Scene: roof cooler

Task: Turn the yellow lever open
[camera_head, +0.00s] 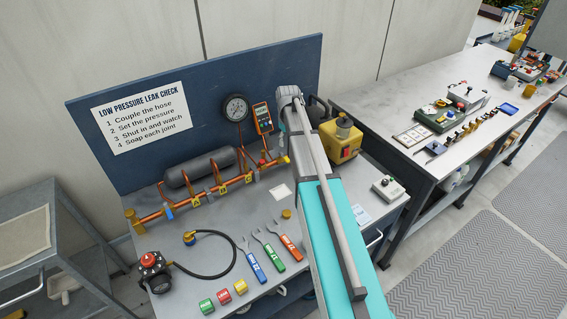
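A copper pipe manifold (208,193) with brass fittings runs along the back of the bench, below a grey cylinder (200,167). A blue lever (168,213) sits near its left end. Small yellow parts (285,160) show at its right end, close to my arm; I cannot tell which of the manifold's yellow parts is the lever, or how it is turned. My turquoise and grey arm reaches over the bench from the lower right toward the back panel. My gripper's fingers cannot be made out, and the arm hides part of the bench.
A gauge (235,107) and an orange meter (263,118) are on the blue back panel (200,90). A yellow pump (341,138) stands right of my arm. A black hose (215,275), several spanners (272,255) and a red-topped regulator (151,268) lie in front of the manifold.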

